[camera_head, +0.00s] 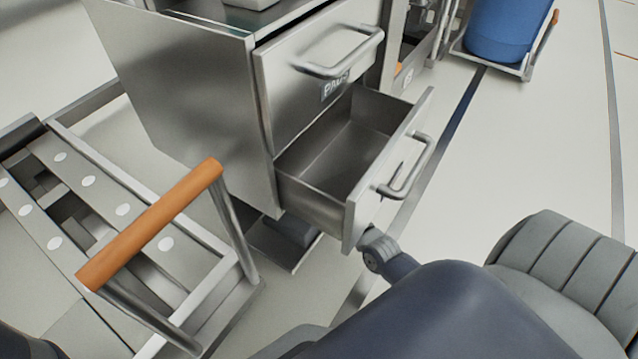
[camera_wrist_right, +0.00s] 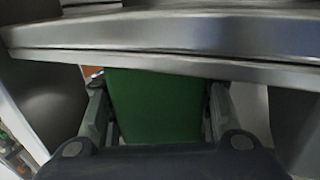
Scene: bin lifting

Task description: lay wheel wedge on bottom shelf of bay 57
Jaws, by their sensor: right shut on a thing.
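A green block (camera_wrist_right: 155,110), which I take to be the wheel wedge, fills the space between the fingers of my right gripper (camera_wrist_right: 158,86) in the right wrist view. The fingers are shut on its two sides. A metal edge (camera_wrist_right: 165,62) crosses just above it and hides its top. In the head view the block and right gripper are not clearly seen, with my arm and the open drawer in the way. A low metal shelf (camera_head: 268,246) shows under the cabinet, with a dark shape on it that I cannot identify. My left gripper is not in view.
The lower drawer (camera_head: 318,205) is pulled out and looks empty; the upper drawer (camera_head: 285,75) is closed. A metal cart with an orange handle (camera_head: 150,225) stands at the left. A blue barrel (camera_head: 507,30) is at the back right. The floor right of the drawer is clear.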

